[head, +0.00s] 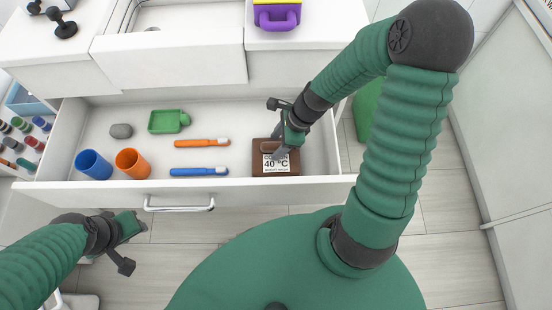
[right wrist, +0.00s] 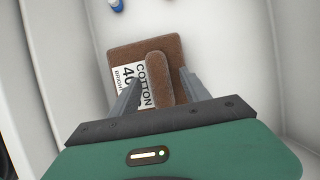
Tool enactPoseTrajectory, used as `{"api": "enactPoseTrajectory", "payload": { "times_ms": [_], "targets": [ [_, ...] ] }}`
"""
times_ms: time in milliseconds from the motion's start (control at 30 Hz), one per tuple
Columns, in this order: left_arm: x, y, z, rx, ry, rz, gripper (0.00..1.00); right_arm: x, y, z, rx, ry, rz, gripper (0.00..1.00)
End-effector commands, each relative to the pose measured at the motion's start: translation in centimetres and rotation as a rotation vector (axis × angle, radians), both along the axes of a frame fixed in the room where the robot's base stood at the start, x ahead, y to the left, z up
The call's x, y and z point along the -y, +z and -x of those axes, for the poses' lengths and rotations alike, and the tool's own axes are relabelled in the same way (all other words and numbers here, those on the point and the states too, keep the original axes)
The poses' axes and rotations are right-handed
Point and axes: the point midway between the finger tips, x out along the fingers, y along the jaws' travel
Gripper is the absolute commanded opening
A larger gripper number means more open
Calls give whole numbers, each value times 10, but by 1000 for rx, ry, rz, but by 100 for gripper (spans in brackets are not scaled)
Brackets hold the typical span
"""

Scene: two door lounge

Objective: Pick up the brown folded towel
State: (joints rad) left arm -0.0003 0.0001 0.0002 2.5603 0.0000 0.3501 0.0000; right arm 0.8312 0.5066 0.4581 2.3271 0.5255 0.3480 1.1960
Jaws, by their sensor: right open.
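The brown folded towel (head: 289,170) lies at the right end of the open drawer (head: 240,187), with a white label reading "COTTON 40 °C". In the right wrist view the towel (right wrist: 127,53) shows a raised, rounded brown ridge along its middle. My right gripper (head: 279,152) is over the towel, pointing down at it. In the right wrist view its two grey fingers (right wrist: 158,80) are apart, one on each side of the ridge. Whether they touch it, I cannot tell. My left gripper (head: 126,244) is in front of the drawer, away from the towel; its jaw opening is unclear.
The drawer also holds a blue cup (head: 94,165), an orange cup (head: 132,162), a grey stone-like item (head: 121,131), a green dish (head: 166,122), an orange toothbrush (head: 202,143) and a blue toothbrush (head: 200,172). The drawer walls stand close around the towel's right end.

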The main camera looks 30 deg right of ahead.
Motion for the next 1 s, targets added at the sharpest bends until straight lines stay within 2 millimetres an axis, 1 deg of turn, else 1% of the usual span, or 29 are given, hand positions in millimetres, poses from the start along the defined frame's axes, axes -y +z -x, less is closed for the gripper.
{"api": "enactPoseTrajectory", "payload": {
  "times_ms": [167,200,600,1000],
  "targets": [
    [0,1,0,0,1,0,36,2,0,0,2,0,-1,55],
    [0,1,0,1,1,0,36,2,0,0,2,0,-1,52],
    [0,1,0,1,0,0,36,2,0,0,1,0,0,0],
    [0,1,0,0,0,0,36,2,0,0,2,0,-1,0]
  ]
}}
